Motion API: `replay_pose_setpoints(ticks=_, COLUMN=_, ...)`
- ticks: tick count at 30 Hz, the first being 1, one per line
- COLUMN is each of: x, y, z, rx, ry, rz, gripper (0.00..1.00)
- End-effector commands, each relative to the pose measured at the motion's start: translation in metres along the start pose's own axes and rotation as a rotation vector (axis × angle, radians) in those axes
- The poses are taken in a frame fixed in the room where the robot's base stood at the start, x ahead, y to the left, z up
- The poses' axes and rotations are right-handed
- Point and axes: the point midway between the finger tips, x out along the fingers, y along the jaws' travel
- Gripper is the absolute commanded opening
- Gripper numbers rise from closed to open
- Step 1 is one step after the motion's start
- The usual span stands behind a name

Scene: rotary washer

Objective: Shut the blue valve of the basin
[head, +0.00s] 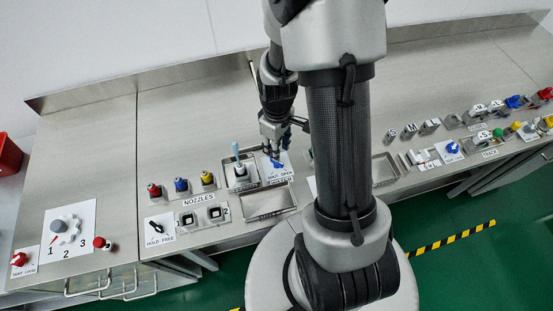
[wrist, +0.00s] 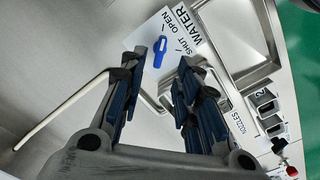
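The blue valve (head: 277,163) sits on a white card marked SHUT and OPEN at the back middle of the bench. In the wrist view the blue handle (wrist: 193,47) lies on the card marked WATER, beyond my fingertips. I cannot tell for sure which word it points to. My gripper (head: 273,143) is above and just behind the card in the head view. In the wrist view my gripper (wrist: 166,66) is open, with a gap between its dark blue finger pads. It holds nothing, and the handle appears apart from the fingers.
A shallow metal tray (head: 270,215) is in front of the card. A thin pale rod (wrist: 60,112) runs beside my left finger. Coloured nozzles (head: 181,185) stand left of the card, near a small holder with an upright brush-like tool (head: 237,154). More fittings line the right bench.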

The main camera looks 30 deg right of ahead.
Motion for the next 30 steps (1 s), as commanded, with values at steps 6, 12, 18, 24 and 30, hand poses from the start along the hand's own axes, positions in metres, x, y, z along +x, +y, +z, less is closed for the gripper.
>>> replay_pose_setpoints(ticks=6, x=0.046, y=-0.001, z=0.001, rx=0.000, ry=-0.002, rz=-0.002, gripper=0.30)
replay_pose_setpoints(ticks=12, x=0.066, y=0.000, z=0.000, rx=0.000, ry=0.000, rz=0.000, gripper=0.30)
replay_pose_setpoints(ticks=18, x=0.070, y=0.000, z=0.000, rx=0.000, ry=0.001, rz=0.001, gripper=0.30)
replay_pose_setpoints(ticks=24, x=0.070, y=0.000, z=0.000, rx=0.000, ry=0.001, rz=0.001, gripper=0.28)
replay_pose_setpoints(ticks=30, x=0.070, y=0.000, z=0.000, rx=0.000, ry=0.001, rz=0.001, gripper=0.15)
